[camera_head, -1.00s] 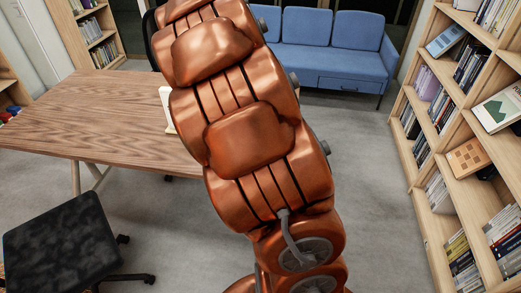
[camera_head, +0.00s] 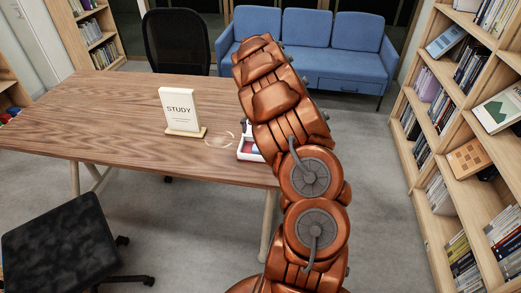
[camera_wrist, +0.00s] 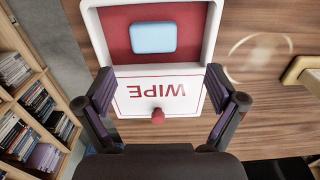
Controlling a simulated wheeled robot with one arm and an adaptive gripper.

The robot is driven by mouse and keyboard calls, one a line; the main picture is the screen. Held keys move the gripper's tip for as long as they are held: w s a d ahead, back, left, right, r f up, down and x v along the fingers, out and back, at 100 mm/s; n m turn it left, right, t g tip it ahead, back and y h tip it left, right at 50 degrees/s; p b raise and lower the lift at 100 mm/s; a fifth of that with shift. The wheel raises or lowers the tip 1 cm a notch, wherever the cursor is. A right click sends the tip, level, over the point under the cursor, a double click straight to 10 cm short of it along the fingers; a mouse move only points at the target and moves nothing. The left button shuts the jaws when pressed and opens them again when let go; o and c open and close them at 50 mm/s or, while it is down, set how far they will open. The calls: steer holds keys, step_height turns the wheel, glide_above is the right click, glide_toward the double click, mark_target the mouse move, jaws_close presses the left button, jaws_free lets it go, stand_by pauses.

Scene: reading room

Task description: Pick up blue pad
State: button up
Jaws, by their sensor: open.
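The blue pad (camera_wrist: 153,37) is a light blue rounded rectangle. It lies on the red floor of a white tray (camera_wrist: 94,32), near the top of the wrist view. The tray has a white panel marked WIPE (camera_wrist: 135,90), upside down in this view, and a small red knob (camera_wrist: 157,116). My gripper (camera_wrist: 160,90) is open and empty, its fingers spread on either side of the WIPE panel, with the pad beyond the fingertips.
A black chair (camera_head: 176,42) stands behind, a dark stool (camera_head: 62,245) in front. Bookshelves (camera_head: 460,160) line the right; a blue sofa (camera_head: 305,65) is at the back.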

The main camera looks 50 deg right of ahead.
steer(key=shift+s+f, duration=0.1)
steer(key=shift+f, duration=0.7)
steer(key=f+p, duration=0.1)
steer(key=f, duration=0.1)
steer(key=s+f+p, duration=0.1)
steer(key=f, duration=0.1)
steer(key=shift+f, duration=0.6)
steer(key=shift+c, duration=0.2)
steer(key=c, duration=0.9)
steer(key=shift+r, duration=0.1)
